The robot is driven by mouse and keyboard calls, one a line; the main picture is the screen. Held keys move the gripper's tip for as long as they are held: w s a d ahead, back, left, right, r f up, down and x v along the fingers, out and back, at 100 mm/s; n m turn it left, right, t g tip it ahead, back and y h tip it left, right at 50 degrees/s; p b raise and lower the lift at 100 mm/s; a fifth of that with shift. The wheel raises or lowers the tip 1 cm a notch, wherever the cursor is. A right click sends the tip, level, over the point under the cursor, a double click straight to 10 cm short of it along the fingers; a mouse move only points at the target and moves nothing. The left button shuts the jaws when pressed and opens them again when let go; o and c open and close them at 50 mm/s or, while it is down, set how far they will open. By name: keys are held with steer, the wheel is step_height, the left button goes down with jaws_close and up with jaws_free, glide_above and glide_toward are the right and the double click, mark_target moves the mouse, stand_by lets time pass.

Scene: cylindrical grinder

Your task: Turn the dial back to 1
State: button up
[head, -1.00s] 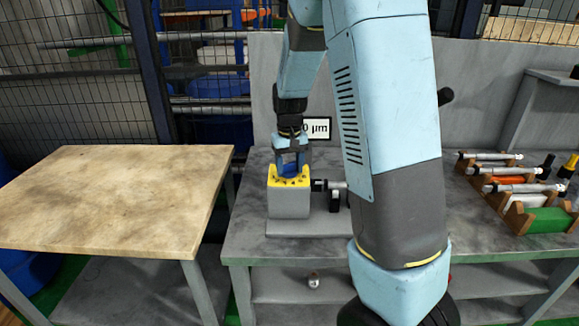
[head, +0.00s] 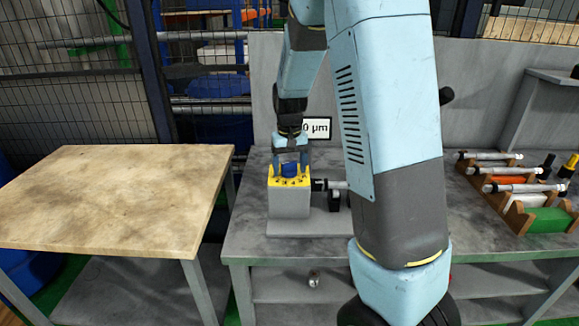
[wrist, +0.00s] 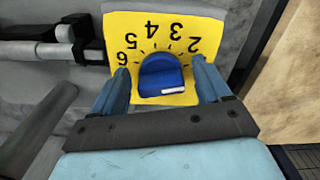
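A blue dial knob (wrist: 162,76) sits on a yellow plate (wrist: 178,15) with black numbers 2 to 6 showing around it in the wrist view. The 1 is not visible there; my right-hand finger covers part of that side. A white mark (wrist: 175,90) on the knob lies at its lower right, pointing toward that finger. My gripper (wrist: 162,80) is open, one finger on each side of the knob, with yellow plate showing between. In the head view, my gripper (head: 291,160) is above the yellow-topped grey block (head: 289,204), with the knob (head: 291,170) between its fingers.
The block stands on a grey workbench (head: 270,249) beside a horizontal spindle device (head: 334,186). A "µm" sign (head: 318,128) stands behind. Wooden racks with gauges (head: 520,200) are at right. A bare wooden table (head: 110,200) is at left.

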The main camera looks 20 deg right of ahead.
mark_target(290, 163)
step_height(290, 163, up, 14)
steer(key=shift+f, duration=0.15)
stand_by(0.6)
stand_by(0.3)
